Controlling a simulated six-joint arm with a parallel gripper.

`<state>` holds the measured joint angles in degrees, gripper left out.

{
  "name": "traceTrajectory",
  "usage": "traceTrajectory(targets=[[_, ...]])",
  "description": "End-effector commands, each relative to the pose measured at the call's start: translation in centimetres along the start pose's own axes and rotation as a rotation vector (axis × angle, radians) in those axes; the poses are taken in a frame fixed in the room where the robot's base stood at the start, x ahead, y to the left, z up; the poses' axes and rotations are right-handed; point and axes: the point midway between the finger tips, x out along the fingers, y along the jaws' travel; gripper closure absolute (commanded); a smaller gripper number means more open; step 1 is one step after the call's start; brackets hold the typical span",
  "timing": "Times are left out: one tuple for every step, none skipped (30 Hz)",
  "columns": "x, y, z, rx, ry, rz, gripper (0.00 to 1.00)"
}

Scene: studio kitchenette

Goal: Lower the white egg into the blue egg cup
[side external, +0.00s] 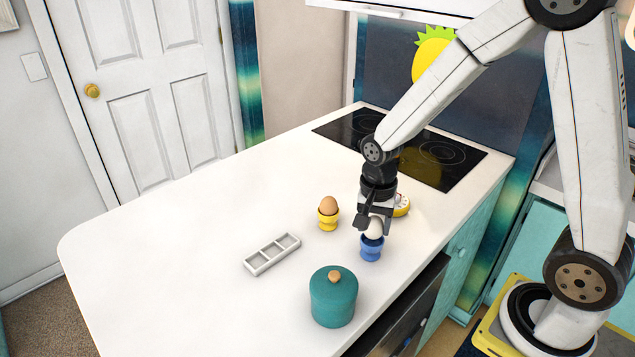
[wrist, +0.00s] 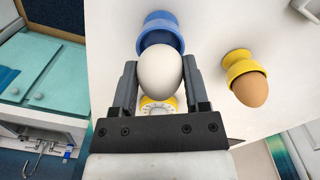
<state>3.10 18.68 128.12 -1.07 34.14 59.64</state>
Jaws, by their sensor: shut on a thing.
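The white egg (side external: 375,229) is held between the two fingers of my gripper (side external: 373,218). It also shows in the wrist view (wrist: 160,73), with a dark finger on each side. The blue egg cup (side external: 371,250) stands upright on the counter directly below the egg. In the side view the egg's lower end meets the cup's rim; I cannot tell if it rests inside. In the wrist view the egg hides part of the cup (wrist: 158,24). My gripper (wrist: 160,68) is shut on the egg.
A brown egg (side external: 328,205) sits in a yellow egg cup (side external: 328,221) to the left. A yellow-and-white timer (side external: 402,206) is close behind my gripper. A teal lidded pot (side external: 333,301) and a white divided tray (side external: 272,254) stand nearer. The left counter (side external: 170,240) is clear.

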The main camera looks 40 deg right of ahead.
Motion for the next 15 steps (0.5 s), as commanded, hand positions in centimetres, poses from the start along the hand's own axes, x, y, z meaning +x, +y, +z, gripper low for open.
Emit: traceTrajectory(targets=[[0.07, 0.01, 0.01, 0.0, 0.0, 0.0, 1.0], [0.1, 0.01, 0.01, 0.0, 0.0, 0.0, 1.0], [0.15, 0.01, 0.01, 0.0, 0.0, 0.0, 1.0], [0.18, 0.01, 0.01, 0.0, 0.0, 0.0, 1.0], [0.21, 0.01, 0.01, 0.0, 0.0, 0.001, 1.0], [0.25, 0.02, 0.01, 0.0, 0.0, 0.001, 1.0], [0.29, 0.02, 0.01, 0.0, 0.0, 0.001, 1.0], [0.32, 0.02, 0.02, 0.0, -0.001, 0.001, 1.0], [0.37, 0.02, 0.02, 0.0, -0.001, 0.001, 1.0], [0.4, 0.03, 0.02, 0.0, -0.001, 0.001, 1.0], [0.43, 0.03, 0.02, 0.0, -0.001, 0.001, 1.0], [0.48, 0.03, 0.02, 0.0, -0.001, 0.001, 1.0], [0.51, 0.03, 0.03, 0.0, -0.001, 0.001, 1.0], [0.54, 0.03, 0.03, 0.0, -0.001, 0.001, 1.0], [0.58, 0.04, 0.03, 0.0, -0.001, 0.002, 1.0]])
